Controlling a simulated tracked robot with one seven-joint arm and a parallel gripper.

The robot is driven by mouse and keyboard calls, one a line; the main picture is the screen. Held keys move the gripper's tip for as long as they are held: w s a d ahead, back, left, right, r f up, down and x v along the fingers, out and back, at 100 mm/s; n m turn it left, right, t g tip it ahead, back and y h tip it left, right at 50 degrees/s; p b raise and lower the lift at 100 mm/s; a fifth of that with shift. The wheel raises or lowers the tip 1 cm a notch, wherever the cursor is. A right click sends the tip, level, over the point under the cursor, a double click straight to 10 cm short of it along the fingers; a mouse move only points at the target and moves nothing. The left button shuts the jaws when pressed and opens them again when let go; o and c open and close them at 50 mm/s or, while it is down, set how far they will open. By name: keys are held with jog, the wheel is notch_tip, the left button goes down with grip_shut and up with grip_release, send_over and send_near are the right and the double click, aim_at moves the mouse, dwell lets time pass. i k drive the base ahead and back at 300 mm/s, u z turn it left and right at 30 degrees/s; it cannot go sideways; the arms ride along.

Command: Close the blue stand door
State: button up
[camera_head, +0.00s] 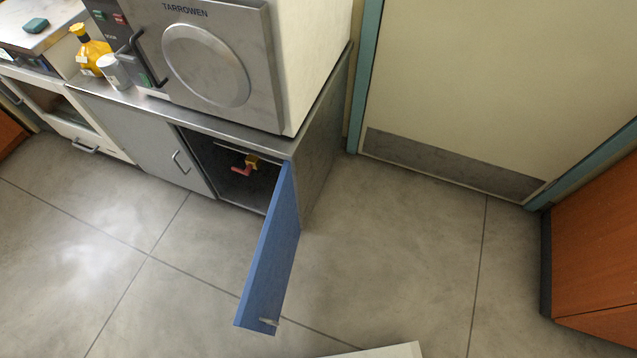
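The blue stand door (271,258) hangs wide open from the right side of the metal stand (327,137). It sticks out over the floor toward me. A small handle (268,321) shows near its lower free end. The open compartment (222,163) to its left is dark inside, with a small red and yellow item (245,165) in it. My gripper is not in view.
A grey incubator marked TARROWEN (210,60) stands on the stand. A closed grey door (150,145) is left of the opening. A yellow bottle (90,50) and white cup (113,71) stand on top. An orange-brown cabinet (595,250) is at right. The floor around the door is clear.

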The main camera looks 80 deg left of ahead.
aim_at(261, 301)
jog(key=z, duration=0.15)
jog(key=i, duration=0.65)
jog(key=u, duration=1.7)
jog(key=i, duration=0.15)
jog(key=u, duration=2.5)
jog(key=k, duration=0.6)
jog(key=u, duration=0.3)
jog(key=i, duration=1.1)
jog(key=z, duration=0.35)
